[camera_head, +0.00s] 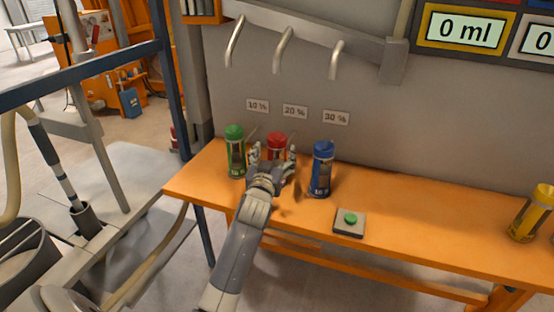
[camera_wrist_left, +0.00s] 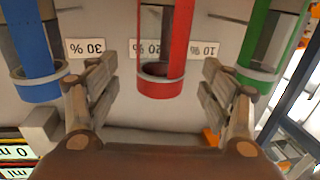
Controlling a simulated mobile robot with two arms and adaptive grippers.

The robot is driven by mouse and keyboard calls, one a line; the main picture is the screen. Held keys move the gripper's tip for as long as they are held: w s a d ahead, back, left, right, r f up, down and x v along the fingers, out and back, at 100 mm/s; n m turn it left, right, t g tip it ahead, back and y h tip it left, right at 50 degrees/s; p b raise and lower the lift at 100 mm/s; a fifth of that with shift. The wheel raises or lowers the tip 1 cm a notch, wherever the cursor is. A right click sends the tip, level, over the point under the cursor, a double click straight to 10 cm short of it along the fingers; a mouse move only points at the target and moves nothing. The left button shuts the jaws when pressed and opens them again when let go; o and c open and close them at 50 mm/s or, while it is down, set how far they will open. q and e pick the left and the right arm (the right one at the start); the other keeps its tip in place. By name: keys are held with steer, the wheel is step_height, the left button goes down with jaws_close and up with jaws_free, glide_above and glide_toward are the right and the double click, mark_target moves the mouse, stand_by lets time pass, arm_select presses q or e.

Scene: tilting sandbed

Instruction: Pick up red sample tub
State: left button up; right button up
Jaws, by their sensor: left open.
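The red sample tub (camera_head: 277,138) stands upright on the orange bench, between the green tub (camera_head: 235,150) and the blue tub (camera_head: 322,168). My left gripper (camera_head: 272,155) is open in front of it, one finger on each side in the picture, and covers its lower part. In the left wrist view, which is upside down, the red tub (camera_wrist_left: 181,45) shows between the open fingers of my left gripper (camera_wrist_left: 159,68). I cannot tell whether the fingers touch it. My right gripper is not in view.
The orange bench (camera_head: 420,245) also holds a green button (camera_head: 350,219) on a plate and a yellow tub (camera_head: 532,213) at the right. Metal hooks (camera_head: 283,50) hang above the tubs, over percent labels on the wall. A blue frame post (camera_head: 168,80) stands left of the bench.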

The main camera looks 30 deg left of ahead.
arm_select(q)
steer(key=p+x, duration=0.1)
steer(key=x, duration=0.3)
steer(key=shift+w+a+f, duration=0.1)
steer(key=shift+w+a, duration=0.1)
steer(key=shift+w, duration=0.15)
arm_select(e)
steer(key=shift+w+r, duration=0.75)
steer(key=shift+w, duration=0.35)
arm_select(q)
steer(key=shift+s, duration=0.1)
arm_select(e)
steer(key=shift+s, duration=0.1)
arm_select(q)
steer(key=c, duration=1.6)
jaws_close()
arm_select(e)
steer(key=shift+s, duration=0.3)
arm_select(q)
steer(key=shift+r, duration=0.2)
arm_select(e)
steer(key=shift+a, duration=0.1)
